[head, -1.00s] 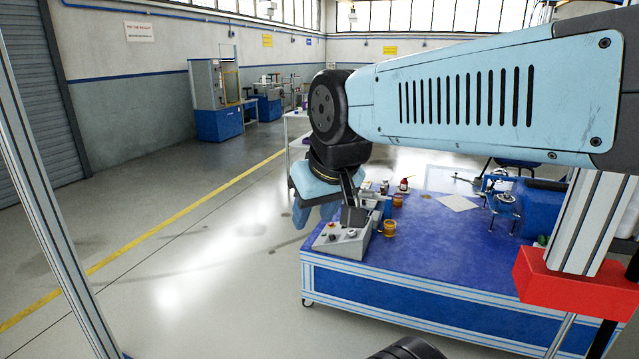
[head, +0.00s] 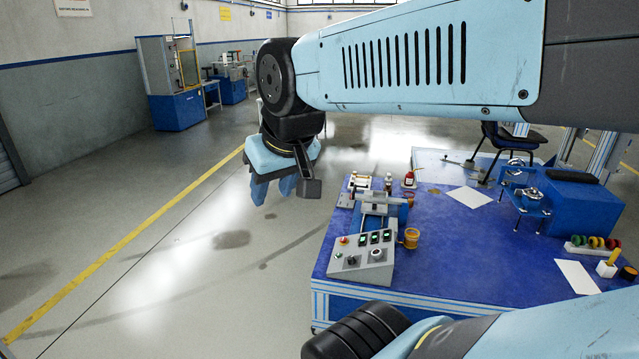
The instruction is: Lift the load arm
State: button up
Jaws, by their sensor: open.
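My gripper (head: 273,188) hangs at the end of my light blue arm, left of the blue bench, over open floor. Its blue fingers point down and hold nothing that I can see. I cannot make out with certainty which part is the load arm. A black chair (head: 514,137) stands behind the bench, partly hidden by my arm. A small grey machine (head: 380,200) with a cylinder lies on the bench's left side. My gripper is well apart from the chair and the machine.
The blue bench (head: 470,262) carries a grey control box (head: 362,259) with buttons, an orange jar (head: 411,238), a blue vise-like device (head: 525,198), white sheets and a rack of coloured rolls (head: 592,244). The floor left of the bench is clear. Blue cabinets (head: 178,112) stand far back.

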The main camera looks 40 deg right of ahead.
aim_at(379, 196)
jog(key=u, duration=0.05)
jog(key=i, duration=1.25)
jog(key=z, duration=1.55)
jog(key=k, duration=0.9)
jog(key=z, duration=0.2)
jog(key=i, duration=0.85)
jog(key=u, duration=0.05)
